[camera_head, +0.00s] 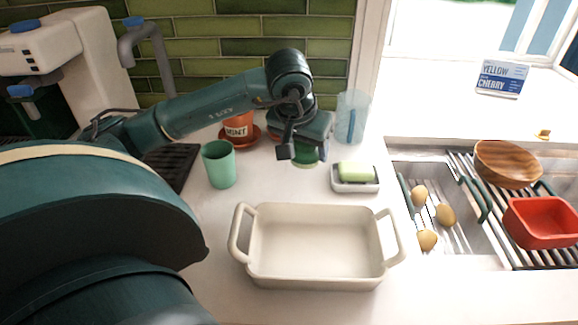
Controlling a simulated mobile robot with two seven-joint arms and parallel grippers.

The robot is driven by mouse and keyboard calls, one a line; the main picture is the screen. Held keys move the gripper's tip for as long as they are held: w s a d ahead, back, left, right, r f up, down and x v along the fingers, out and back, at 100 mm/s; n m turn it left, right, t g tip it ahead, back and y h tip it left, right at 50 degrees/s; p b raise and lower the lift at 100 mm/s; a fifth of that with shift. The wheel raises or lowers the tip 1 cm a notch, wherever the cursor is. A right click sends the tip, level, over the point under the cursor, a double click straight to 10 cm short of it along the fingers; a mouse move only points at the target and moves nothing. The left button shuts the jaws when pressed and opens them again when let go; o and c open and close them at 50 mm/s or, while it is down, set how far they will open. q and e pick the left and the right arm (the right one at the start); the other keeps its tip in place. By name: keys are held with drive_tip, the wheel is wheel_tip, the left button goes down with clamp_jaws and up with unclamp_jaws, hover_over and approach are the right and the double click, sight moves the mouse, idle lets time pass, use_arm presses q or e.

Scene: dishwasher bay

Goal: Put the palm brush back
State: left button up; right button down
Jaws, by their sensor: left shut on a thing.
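My left gripper (304,148) reaches in from the left over the back of the counter, pointing down. It is shut on the palm brush (309,157), of which only a green, rounded part shows below and between the fingers. The rest of the brush is hidden by the gripper. The brush is left of the soap dish (355,187), which holds a pale green soap bar (356,172). Whether the brush touches the counter cannot be told. My right gripper is not in view.
A clear tumbler (353,112) stands behind the soap dish. A cream baking dish (315,275) fills the front.

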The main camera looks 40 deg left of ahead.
sight(293, 178)
use_arm(q)
drive_tip(key=shift+n, duration=0.3)
drive_tip(key=a, duration=0.4)
drive_tip(key=shift+w+a+r+b, duration=0.1)
drive_tip(key=shift+w+b, duration=0.1)
drive_tip(key=shift+b, duration=0.2)
wheel_tip(293, 178, down, 10)
drive_tip(key=shift+a+r+p, duration=0.1)
drive_tip(key=shift+r+p, duration=0.15)
drive_tip(key=shift+p, duration=0.15)
drive_tip(key=shift+f, duration=0.2)
drive_tip(key=o, duration=0.9)
drive_tip(key=shift+o, duration=0.2)
